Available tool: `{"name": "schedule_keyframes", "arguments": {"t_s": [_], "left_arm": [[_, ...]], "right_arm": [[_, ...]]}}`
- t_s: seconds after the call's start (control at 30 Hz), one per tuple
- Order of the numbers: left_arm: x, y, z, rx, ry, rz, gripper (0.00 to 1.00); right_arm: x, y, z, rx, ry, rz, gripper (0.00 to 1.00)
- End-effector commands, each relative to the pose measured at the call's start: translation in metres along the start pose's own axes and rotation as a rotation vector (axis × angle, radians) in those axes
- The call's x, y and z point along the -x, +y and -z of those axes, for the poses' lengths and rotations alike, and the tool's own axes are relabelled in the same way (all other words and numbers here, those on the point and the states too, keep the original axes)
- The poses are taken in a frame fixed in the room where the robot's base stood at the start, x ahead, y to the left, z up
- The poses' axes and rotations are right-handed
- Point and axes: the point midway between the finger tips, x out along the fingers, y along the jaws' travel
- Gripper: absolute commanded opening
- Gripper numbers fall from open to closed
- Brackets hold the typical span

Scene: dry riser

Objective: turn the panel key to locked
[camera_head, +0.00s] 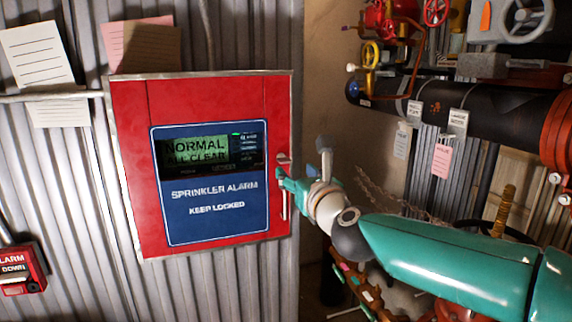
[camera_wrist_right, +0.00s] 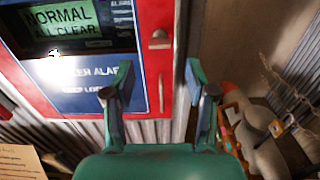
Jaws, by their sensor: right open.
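The red alarm panel (camera_head: 130,170) hangs on the corrugated wall. Its blue plate reads "SPRINKLER ALARM KEEP LOCKED" and its display (camera_head: 195,150) reads "NORMAL ALL CLEAR". A small pale lock piece, apparently the panel key (camera_wrist_right: 159,40), is at the panel's right edge, with a slim upright handle (camera_wrist_right: 161,94) below it. Whether the key is turned to locked I cannot tell. My right gripper (camera_head: 284,180) is at that edge; in the right wrist view its fingers (camera_wrist_right: 158,66) are apart, with the handle showing between them and the key just beyond. My left gripper is not in view.
Black pipework (camera_head: 440,110) with hanging tags and valve wheels fills the right side. A red alarm call point (camera_head: 22,270) is at lower left. Paper notes (camera_head: 40,60) are on the wall above a thin horizontal pipe. A narrow bare wall strip lies right of the panel.

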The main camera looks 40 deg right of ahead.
Motion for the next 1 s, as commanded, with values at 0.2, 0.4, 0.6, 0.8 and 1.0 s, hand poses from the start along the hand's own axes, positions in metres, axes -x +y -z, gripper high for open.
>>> {"name": "schedule_keyframes", "arguments": {"t_s": [0.2,0.4,0.6,0.8,1.0], "left_arm": [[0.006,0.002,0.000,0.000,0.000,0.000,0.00],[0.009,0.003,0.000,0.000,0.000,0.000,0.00],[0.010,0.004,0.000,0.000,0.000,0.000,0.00],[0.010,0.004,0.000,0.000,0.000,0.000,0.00],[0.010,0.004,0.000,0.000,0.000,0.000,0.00]], "right_arm": [[-0.045,0.001,0.000,0.001,0.003,-0.001,0.56],[-0.068,0.000,-0.001,-0.001,0.001,0.000,0.56],[-0.075,0.001,0.000,0.000,0.000,-0.002,0.56],[-0.075,0.001,0.000,0.000,0.000,-0.002,0.56],[-0.075,0.001,0.000,0.000,0.000,-0.002,0.25]]}}
